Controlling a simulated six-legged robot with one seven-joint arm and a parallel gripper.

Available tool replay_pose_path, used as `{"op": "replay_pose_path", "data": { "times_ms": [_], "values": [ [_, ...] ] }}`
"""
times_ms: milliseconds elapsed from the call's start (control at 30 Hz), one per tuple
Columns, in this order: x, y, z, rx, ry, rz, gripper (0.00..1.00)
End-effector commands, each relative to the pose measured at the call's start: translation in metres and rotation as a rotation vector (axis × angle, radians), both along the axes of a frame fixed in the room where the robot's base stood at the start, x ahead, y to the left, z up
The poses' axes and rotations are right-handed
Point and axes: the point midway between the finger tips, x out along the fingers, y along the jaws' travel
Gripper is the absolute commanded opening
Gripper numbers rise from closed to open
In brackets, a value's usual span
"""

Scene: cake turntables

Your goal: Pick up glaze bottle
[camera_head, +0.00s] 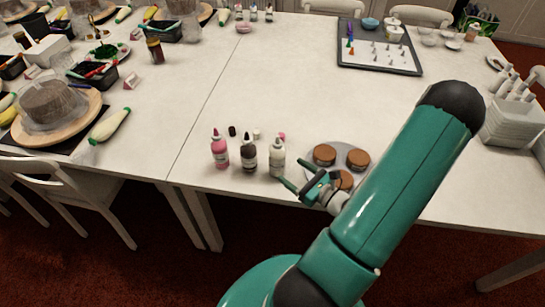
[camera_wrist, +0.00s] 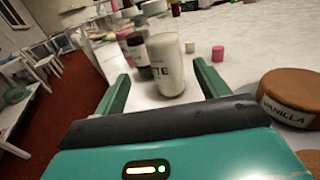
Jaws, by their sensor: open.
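Three glaze bottles stand upright in a row near the table's front edge: a pink one (camera_head: 220,151), a dark one (camera_head: 249,157) and a white one (camera_head: 277,158). My gripper (camera_head: 294,172) is open and empty, just in front and to the right of the white bottle. In the wrist view the white bottle (camera_wrist: 167,68) shows between my two fingers (camera_wrist: 161,70), at or just beyond their tips; contact cannot be told. The dark bottle (camera_wrist: 138,52) stands behind it to the left, and its lower part is partly hidden.
Loose caps stand behind the bottles, including a pink cap (camera_wrist: 217,53). A round plate (camera_head: 339,147) with brown discs lies close to my gripper's right; one disc (camera_wrist: 292,92) is labelled vanilla. A tray of piping tips (camera_head: 350,62) is farther back. The table's middle is clear.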

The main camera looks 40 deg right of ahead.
Motion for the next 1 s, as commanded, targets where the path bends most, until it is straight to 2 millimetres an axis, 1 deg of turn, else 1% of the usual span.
{"op": "replay_pose_path", "data": {
  "times_ms": [100, 200, 300, 467, 733, 833, 1000],
  "values": [
    [0.023, 0.002, 0.0, -0.001, -0.001, 0.001, 0.74],
    [0.039, 0.003, 0.0, -0.001, 0.0, 0.002, 0.74],
    [0.049, 0.004, 0.0, -0.002, 0.001, 0.002, 0.74],
    [0.061, 0.004, 0.0, -0.002, 0.001, 0.003, 0.74],
    [0.103, 0.004, 0.0, -0.001, 0.0, 0.006, 0.74],
    [0.109, 0.004, 0.0, -0.001, 0.001, 0.005, 0.74],
    [0.109, 0.004, 0.0, -0.001, 0.001, 0.004, 0.74]
  ]
}}
